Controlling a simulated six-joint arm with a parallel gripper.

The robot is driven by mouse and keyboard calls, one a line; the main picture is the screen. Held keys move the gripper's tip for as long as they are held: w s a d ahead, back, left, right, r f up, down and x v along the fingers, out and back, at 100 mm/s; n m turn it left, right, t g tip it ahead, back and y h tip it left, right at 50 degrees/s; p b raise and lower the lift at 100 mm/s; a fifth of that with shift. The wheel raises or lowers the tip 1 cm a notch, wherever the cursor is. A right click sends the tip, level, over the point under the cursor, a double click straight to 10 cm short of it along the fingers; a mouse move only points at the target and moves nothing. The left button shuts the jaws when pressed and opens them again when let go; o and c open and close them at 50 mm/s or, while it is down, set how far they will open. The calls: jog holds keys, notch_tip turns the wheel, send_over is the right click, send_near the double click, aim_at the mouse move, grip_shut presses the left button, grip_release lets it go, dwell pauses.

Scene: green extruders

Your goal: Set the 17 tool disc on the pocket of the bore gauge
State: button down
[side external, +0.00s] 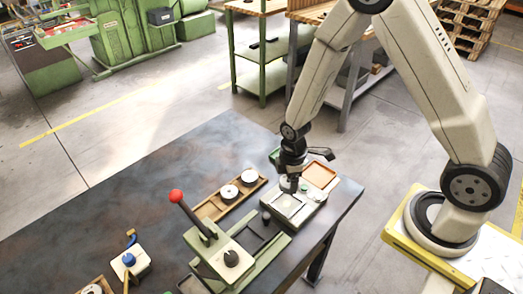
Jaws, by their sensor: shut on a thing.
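My gripper (289,187) points down over a pale grey-green station (299,206) near the table's right end. It is shut on a small piece, taken as the 17 tool disc; the jaws mostly hide it, and no number can be read. I cannot tell whether that piece touches the station below. The station has a light plate with a round feature under the jaws; I cannot tell for sure that this is the bore gauge's pocket. Two white discs with dark centres, one (229,191) and another (249,177), sit in a wooden rack (213,208) to the left.
A green lever fixture (222,255) with a red knob (176,196) stands in front of the rack. An orange tray (319,174) lies behind the station, right of the gripper. A blue-topped device (129,261) stands front left. The table's (130,190) left-middle is clear.

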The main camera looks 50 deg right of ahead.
aim_at(288, 204)
jog(key=shift+f, duration=0.2)
jog(key=shift+f, duration=3.6)
grip_release()
jog(key=shift+r, duration=0.15)
jog(key=shift+r, duration=3.7)
